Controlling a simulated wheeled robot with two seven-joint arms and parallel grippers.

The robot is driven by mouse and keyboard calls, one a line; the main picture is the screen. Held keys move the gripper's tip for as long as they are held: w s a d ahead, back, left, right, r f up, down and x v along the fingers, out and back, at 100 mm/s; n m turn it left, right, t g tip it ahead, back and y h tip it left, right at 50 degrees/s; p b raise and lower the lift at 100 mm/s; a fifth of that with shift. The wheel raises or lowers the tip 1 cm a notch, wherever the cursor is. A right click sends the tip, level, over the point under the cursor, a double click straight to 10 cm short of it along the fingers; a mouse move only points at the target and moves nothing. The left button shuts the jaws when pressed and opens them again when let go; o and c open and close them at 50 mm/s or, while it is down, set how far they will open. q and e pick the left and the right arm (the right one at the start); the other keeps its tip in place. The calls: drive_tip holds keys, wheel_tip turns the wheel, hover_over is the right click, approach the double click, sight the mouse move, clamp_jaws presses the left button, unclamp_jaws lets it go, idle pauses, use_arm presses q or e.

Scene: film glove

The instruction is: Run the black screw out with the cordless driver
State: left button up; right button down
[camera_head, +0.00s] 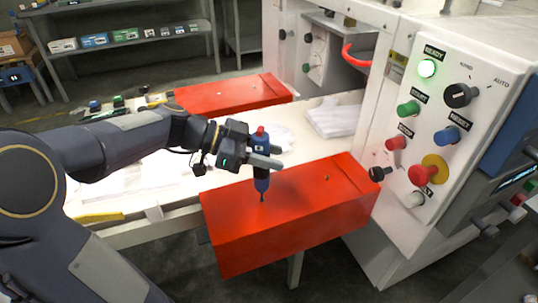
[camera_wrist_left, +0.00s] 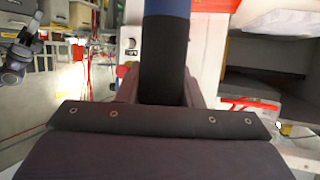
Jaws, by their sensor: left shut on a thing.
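The cordless driver (camera_head: 262,180), blue with a red top end, stands upright above the front red cover. My left gripper (camera_head: 265,160) is shut on the driver's body. The driver's thin dark bit points down at the cover's top face; I cannot tell whether it touches. A small dark spot shows at the bit's tip, and I cannot make out the black screw apart from it. In the left wrist view the driver (camera_wrist_left: 165,60) shows as a blue and black body between the fingers. My right gripper does not show in the head view.
Another red cover (camera_head: 235,92) lies behind. White film or gloves (camera_head: 335,117) lie on the white bed between. A control panel (camera_head: 440,130) with knobs and a lit green lamp stands close at the right.

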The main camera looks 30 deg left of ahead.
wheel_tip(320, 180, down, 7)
drive_tip(key=b, duration=0.7)
idle(7.0)
